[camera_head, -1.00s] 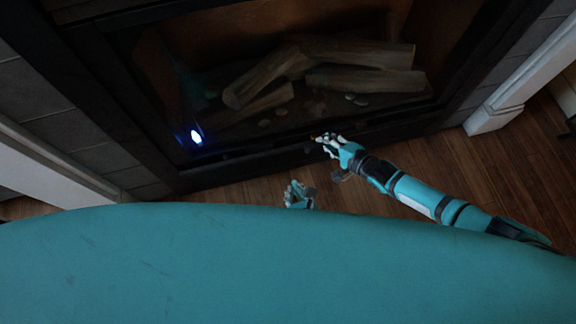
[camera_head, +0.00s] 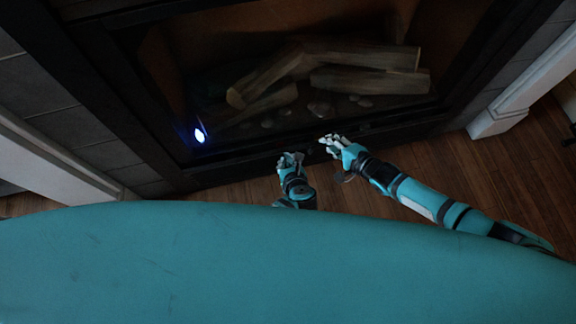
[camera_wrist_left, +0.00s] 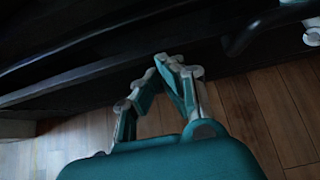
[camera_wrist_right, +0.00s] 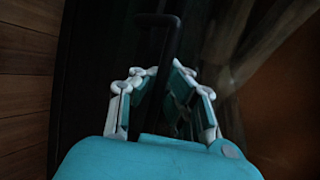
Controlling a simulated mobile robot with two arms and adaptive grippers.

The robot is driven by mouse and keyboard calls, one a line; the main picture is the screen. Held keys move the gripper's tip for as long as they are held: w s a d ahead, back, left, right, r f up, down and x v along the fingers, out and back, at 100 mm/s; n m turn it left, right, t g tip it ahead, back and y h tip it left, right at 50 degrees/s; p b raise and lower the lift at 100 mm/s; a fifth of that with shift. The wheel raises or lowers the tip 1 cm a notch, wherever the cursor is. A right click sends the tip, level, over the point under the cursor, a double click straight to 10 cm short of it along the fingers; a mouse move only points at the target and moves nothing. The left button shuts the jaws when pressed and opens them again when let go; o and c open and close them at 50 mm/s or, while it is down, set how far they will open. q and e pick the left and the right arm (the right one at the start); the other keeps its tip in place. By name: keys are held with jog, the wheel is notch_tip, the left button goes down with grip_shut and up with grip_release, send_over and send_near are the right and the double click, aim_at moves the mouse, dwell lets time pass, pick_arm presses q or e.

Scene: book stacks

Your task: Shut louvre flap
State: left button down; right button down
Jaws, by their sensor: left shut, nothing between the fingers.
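The louvre flap seems to be the long black panel (camera_head: 232,172) along the bottom of the fireplace; I cannot make out slats or how far open it is. The panel also shows in the left wrist view (camera_wrist_left: 110,72). A black bar handle (camera_wrist_right: 168,40) stands out in the right wrist view. My right gripper (camera_head: 328,140) is open, its fingers on either side of the handle; contact is not clear. My left gripper (camera_head: 288,158) is shut and empty, left of the right one, near the panel. Its fingertips meet in the left wrist view (camera_wrist_left: 166,62).
Logs (camera_head: 365,80) and pebbles lie in the dark firebox above the panel. A bright bluish light (camera_head: 199,135) glows at its left. White trim (camera_head: 495,118) stands at the right. Wooden floor (camera_head: 410,160) lies in front. My teal body fills the lower view.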

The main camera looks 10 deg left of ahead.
jog(key=shift+w+r, duration=0.35)
jog(key=shift+r, duration=0.05)
pick_arm(q)
jog(key=shift+w+a+r, duration=0.2)
jog(key=shift+w+a, duration=0.1)
jog(key=shift+w, duration=0.25)
jog(key=shift+w+a+r, duration=0.15)
jog(key=shift+w+a, duration=0.1)
jog(key=shift+w, duration=0.25)
pick_arm(e)
jog(key=shift+s+f, duration=0.1)
pick_arm(q)
jog(key=shift+d+r, duration=0.1)
pick_arm(e)
jog(key=c, duration=1.6)
grip_release()
jog(key=shift+s+d, duration=0.1)
jog(key=shift+o, duration=1.1)
jog(key=shift+f, duration=0.1)
pick_arm(q)
jog(key=shift+s+d, duration=0.1)
jog(key=shift+s, duration=0.05)
pick_arm(e)
jog(key=shift+s, duration=0.2)
